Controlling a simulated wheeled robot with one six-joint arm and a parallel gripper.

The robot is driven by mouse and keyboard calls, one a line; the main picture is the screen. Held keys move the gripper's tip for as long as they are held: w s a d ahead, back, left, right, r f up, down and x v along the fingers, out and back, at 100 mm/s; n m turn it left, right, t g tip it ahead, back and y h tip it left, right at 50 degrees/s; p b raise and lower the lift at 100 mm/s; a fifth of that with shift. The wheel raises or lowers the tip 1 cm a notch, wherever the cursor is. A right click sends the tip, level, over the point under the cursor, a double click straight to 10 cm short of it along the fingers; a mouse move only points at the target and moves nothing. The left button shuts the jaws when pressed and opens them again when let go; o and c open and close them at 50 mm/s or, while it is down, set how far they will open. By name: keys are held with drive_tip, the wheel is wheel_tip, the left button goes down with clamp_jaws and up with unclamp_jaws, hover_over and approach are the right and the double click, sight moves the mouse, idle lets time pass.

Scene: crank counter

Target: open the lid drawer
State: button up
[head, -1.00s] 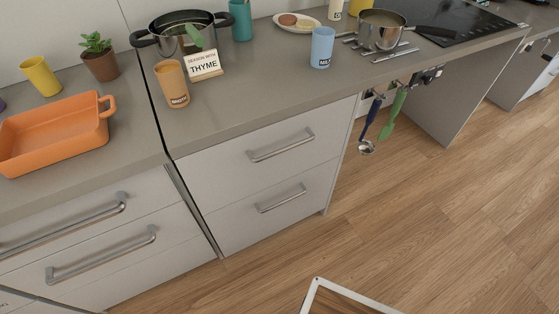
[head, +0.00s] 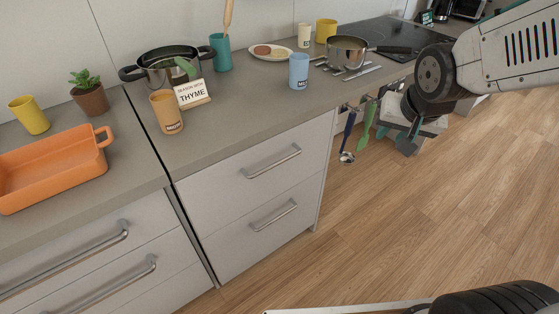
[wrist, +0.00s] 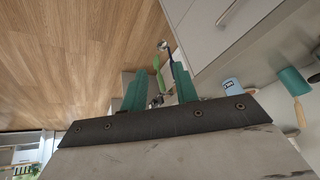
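Two light grey drawers sit one above the other under the counter, an upper drawer (head: 225,172) with a bar handle (head: 272,162) and a lower drawer (head: 250,242) with a bar handle (head: 273,216). Both look shut. No label shows which is the lid drawer. My gripper (head: 396,138) is at the right, beyond the drawers' right edge and apart from their handles. In the wrist view its teal fingers (wrist: 158,84) stand apart with nothing clearly held between them. A handle (wrist: 228,12) shows at the top of the wrist view.
Two more drawers with handles (head: 75,262) are at the left. Blue and green utensils (head: 366,122) hang at the counter's right side, near my gripper. The wooden floor (head: 410,220) is clear.

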drive_tip(key=w+a+f+m+t, duration=0.1)
drive_tip(key=w+a+f+t, duration=0.15)
drive_tip(key=w+f, duration=0.35)
drive_tip(key=m+t+y, duration=0.5)
drive_tip(key=m+y, duration=0.2)
drive_tip(key=y, duration=0.2)
approach(284, 160)
drive_tip(key=f+x, duration=0.1)
drive_tip(key=x, duration=0.9)
drive_tip(key=shift+w+r, duration=0.25)
